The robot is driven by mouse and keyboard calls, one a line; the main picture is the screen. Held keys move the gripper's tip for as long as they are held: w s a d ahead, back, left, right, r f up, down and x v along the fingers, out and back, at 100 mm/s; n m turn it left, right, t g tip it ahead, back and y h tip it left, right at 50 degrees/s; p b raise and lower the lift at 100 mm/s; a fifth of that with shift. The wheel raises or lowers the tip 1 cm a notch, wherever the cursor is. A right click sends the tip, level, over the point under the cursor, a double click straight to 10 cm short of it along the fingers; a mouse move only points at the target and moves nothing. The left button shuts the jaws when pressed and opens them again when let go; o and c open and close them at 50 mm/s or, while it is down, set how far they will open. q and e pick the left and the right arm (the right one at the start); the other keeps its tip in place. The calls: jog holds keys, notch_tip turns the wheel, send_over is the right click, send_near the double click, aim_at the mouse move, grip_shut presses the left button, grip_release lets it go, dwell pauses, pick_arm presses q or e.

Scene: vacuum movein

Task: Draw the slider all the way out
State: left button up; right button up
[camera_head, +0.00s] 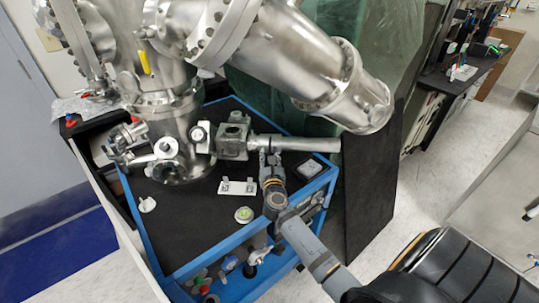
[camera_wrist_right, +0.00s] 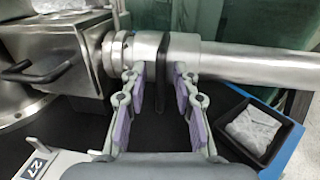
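A horizontal metal tube (camera_head: 305,144) runs right from a square metal block (camera_head: 232,137) on the chamber. It fills the top of the right wrist view (camera_wrist_right: 245,60). A black collar (camera_wrist_right: 168,62) sits around the tube and appears to be the slider's grip. It is close to the tube's left end, near the block. My right gripper (camera_head: 268,160) is under the tube. In the right wrist view its purple-padded fingers (camera_wrist_right: 163,95) are apart, one on each side of the collar, with a visible gap on the left. My left gripper is not in view.
The steel chamber (camera_head: 170,125) stands on a blue-framed cart with a black top (camera_head: 190,220). A large angled metal cylinder (camera_head: 300,60) hangs above the tube. A black panel (camera_head: 370,180) stands right of the cart. A small tray (camera_wrist_right: 262,130) lies below the tube's right part.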

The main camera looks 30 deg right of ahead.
grip_shut()
jog(key=shift+f, duration=0.1)
dwell(0.4)
